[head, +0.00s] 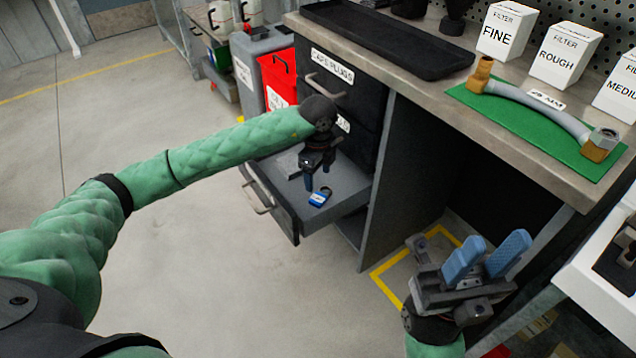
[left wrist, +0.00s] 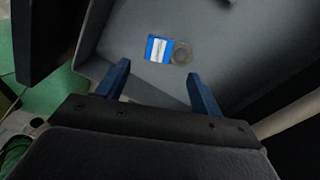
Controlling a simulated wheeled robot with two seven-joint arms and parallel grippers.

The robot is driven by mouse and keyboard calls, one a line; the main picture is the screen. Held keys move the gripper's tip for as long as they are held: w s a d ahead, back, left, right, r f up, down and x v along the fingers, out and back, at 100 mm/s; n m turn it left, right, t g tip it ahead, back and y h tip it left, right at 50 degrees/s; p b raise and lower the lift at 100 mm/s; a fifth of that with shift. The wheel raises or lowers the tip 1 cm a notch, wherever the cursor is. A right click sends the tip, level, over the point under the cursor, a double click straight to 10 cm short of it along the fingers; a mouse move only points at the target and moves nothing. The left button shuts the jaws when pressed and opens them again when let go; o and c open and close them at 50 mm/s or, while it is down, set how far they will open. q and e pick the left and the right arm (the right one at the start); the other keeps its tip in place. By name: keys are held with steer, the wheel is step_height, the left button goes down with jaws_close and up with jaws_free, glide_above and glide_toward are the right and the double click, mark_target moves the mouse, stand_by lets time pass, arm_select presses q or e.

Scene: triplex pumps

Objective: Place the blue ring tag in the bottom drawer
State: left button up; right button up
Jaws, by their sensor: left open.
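The blue ring tag (head: 319,197) lies in the open bottom drawer (head: 345,187) of the workbench cabinet. In the left wrist view the tag (left wrist: 158,49) lies flat on the grey drawer floor (left wrist: 215,60), its ring on the right side. My left gripper (head: 317,186) is over the drawer, pointing down, just above the tag. In the left wrist view its blue fingers (left wrist: 158,82) are spread apart with nothing between them, and the tag lies beyond them. My right gripper (head: 490,256) is at the lower right, fingers apart and empty.
The drawer above, labelled for caps and plugs (head: 335,80), is shut. The bench top holds a black tray (head: 385,38), filter boxes (head: 505,30) and a hose on a green mat (head: 540,125). A red bin (head: 281,76) stands left of the cabinet. Floor in front is clear.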

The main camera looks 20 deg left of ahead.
arm_select(q)
steer(key=shift+r+p, duration=0.3)
steer(key=shift+r, duration=1.65)
